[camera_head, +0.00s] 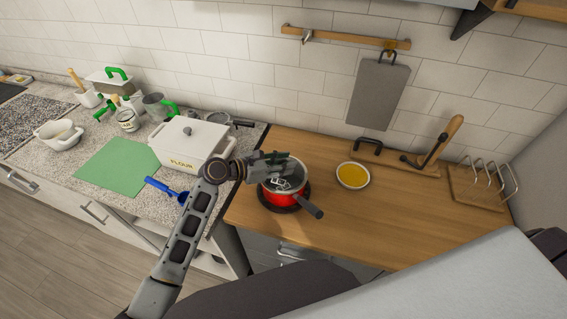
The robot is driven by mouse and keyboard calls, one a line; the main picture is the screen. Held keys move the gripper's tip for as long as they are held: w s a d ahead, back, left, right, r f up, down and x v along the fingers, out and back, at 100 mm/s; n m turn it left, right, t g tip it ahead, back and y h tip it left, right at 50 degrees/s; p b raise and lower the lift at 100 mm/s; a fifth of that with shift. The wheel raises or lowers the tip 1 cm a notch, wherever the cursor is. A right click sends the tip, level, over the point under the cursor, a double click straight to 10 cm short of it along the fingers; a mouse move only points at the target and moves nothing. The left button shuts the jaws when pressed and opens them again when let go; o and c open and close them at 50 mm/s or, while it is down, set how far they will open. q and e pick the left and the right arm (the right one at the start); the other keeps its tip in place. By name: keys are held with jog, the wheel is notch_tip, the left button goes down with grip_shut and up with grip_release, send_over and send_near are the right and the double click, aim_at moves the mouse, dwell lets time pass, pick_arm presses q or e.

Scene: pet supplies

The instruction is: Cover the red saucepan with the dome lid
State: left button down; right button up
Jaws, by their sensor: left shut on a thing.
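The red saucepan (284,198) sits on a dark round base on the wooden counter, with its dark handle pointing to the lower right. My left gripper (279,172) is directly over the saucepan, shut on the dome lid (284,184). The lid looks pale and glassy and is at the pan's opening, partly hidden by the gripper. I cannot tell whether the lid rests fully on the rim or is just above it. My right gripper is not in view.
A yellow-filled bowl (353,175) stands right of the saucepan on the wooden counter (420,225). A white flour box (190,140), a green mat (117,167) and a blue-handled tool (165,188) lie to the left. A rack (480,183) stands far right. The front right counter is clear.

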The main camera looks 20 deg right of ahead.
pick_arm(q)
jog(key=c, duration=1)
grip_release()
jog(key=shift+o, duration=0.2)
jog(key=v, duration=1.2)
jog(key=shift+f, duration=0.1)
